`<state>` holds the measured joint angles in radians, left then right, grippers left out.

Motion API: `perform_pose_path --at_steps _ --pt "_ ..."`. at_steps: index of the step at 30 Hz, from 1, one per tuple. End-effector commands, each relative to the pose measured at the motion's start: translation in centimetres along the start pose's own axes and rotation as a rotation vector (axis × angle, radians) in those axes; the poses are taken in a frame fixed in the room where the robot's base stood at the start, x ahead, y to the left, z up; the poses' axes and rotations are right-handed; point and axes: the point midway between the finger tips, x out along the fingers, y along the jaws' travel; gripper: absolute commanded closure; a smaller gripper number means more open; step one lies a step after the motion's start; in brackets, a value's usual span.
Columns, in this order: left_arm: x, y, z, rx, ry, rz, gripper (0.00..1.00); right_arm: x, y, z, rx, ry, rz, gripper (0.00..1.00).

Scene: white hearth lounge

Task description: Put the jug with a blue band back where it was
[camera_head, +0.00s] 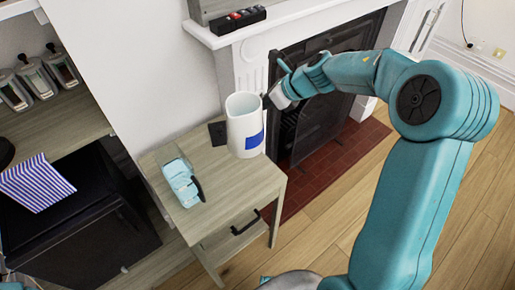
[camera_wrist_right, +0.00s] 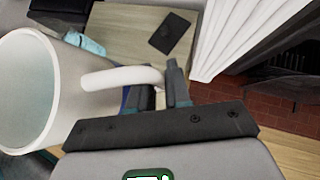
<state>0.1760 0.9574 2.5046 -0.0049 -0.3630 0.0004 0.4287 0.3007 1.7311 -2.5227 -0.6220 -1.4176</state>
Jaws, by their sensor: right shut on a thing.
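The white jug (camera_head: 243,122) has a blue band, seen as a patch low on its side in the head view. It appears upright over the back right part of the small wooden side table (camera_head: 235,187). I cannot tell for sure whether its base touches the top. My right gripper (camera_head: 280,94) is shut on the jug's handle. In the right wrist view, the jug (camera_wrist_right: 45,90) is at the left and its handle runs between the fingers (camera_wrist_right: 158,92). My left gripper is not in view.
A thin dark square (camera_head: 217,133) lies on the tabletop left of the jug, and a teal-and-white object (camera_head: 181,182) lies nearer the front. The white fireplace surround (camera_head: 243,68) and dark fire screen (camera_head: 322,120) stand close behind. The table's front right is bare.

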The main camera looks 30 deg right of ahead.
Motion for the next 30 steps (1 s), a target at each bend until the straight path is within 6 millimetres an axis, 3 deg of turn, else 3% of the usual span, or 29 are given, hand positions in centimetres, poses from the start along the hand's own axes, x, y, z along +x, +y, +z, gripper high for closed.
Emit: perform_pose_path --at_steps 3,9,14,22,30 --pt "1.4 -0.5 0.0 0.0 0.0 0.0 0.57 2.7 -0.3 -2.7 0.005 0.0 0.001 1.0" --pt "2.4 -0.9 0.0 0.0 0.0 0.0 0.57 5.3 -0.5 -5.3 0.001 -0.002 0.002 1.0" --pt "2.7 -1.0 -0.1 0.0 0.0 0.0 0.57 6.1 -0.6 -6.1 -0.001 -0.002 0.001 1.0" --pt "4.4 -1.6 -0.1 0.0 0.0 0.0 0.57 9.5 -0.8 -9.4 -0.001 -0.001 0.002 1.0" --pt "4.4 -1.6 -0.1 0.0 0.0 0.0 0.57 9.8 -0.9 -9.8 -0.003 -0.003 0.001 1.0"
